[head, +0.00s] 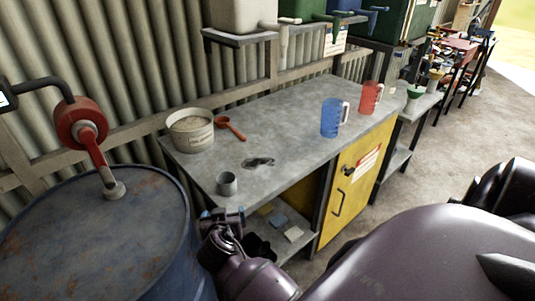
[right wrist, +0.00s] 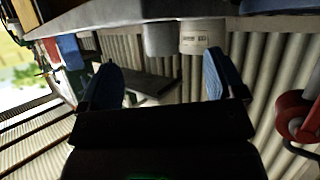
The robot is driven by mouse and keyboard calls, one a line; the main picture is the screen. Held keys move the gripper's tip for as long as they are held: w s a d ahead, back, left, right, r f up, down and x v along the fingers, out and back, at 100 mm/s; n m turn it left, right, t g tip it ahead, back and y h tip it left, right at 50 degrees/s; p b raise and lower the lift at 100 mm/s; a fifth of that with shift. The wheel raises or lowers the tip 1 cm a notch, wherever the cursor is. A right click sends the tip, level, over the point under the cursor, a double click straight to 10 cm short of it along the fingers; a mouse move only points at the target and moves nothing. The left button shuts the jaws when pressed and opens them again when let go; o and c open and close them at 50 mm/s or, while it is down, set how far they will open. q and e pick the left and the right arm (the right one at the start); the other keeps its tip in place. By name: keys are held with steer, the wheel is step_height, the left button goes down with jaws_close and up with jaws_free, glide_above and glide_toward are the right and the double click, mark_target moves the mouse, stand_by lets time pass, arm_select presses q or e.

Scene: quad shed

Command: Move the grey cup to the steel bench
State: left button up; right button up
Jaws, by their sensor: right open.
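The grey cup (head: 227,184) stands upright near the front left edge of a grey metal-topped bench (head: 285,118). I cannot tell for sure whether this or the smaller grey bench (head: 421,104) beyond it is the steel bench. My right gripper (head: 222,214) is open and empty, just in front of the bench edge, below and apart from the cup. In the upside-down right wrist view, the gap between the blue-padded fingers (right wrist: 160,80) faces the cup (right wrist: 158,40). My left gripper is not in view.
A white bucket (head: 190,130), a red scoop (head: 230,127), a dark flat item (head: 258,163), a blue jug (head: 331,118) and a red jug (head: 370,97) share the bench. A blue drum (head: 90,235) with a red pump (head: 80,122) stands at left. The bench's middle has free room.

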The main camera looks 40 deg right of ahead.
steer(key=s+f+n+y, duration=0.3)
steer(key=s+f, duration=0.2)
steer(key=s, duration=0.4)
steer(key=s+d+f+n+t+y, duration=0.1)
steer(key=s+f+n+y, duration=0.3)
steer(key=s, duration=0.6)
steer(key=shift+f+n+t+y, duration=0.3)
steer(key=shift+f, duration=0.25)
steer(key=shift+w+f, duration=0.1)
